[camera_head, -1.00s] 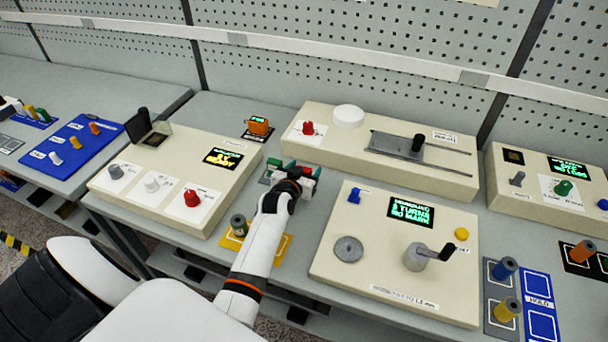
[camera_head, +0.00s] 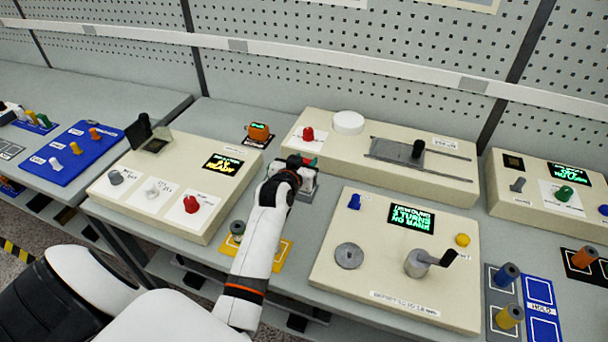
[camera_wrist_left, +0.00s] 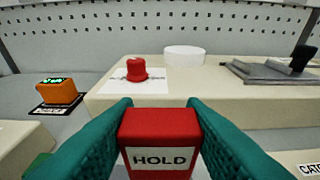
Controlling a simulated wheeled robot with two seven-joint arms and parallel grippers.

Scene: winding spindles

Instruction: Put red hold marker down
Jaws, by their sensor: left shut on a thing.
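The red hold marker (camera_wrist_left: 160,142) is a red block with a white label reading HOLD. In the left wrist view it sits upright between the teal fingers of my left gripper (camera_wrist_left: 160,120), which are shut on its sides. In the head view my left gripper (camera_head: 300,165) is over the grey bench between the cream consoles, just in front of the back one. The marker is mostly hidden there by the hand. I cannot tell whether its underside touches the bench. My right gripper is not in view.
The back console (camera_head: 330,145) with a red knob (camera_head: 307,134) stands just beyond the hand. The winder console (camera_head: 395,270) is at front right. An orange device (camera_head: 258,131) is to the left. A green piece (camera_wrist_left: 38,167) shows low in the wrist view. A blue HOLD mat (camera_head: 541,322) lies far right.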

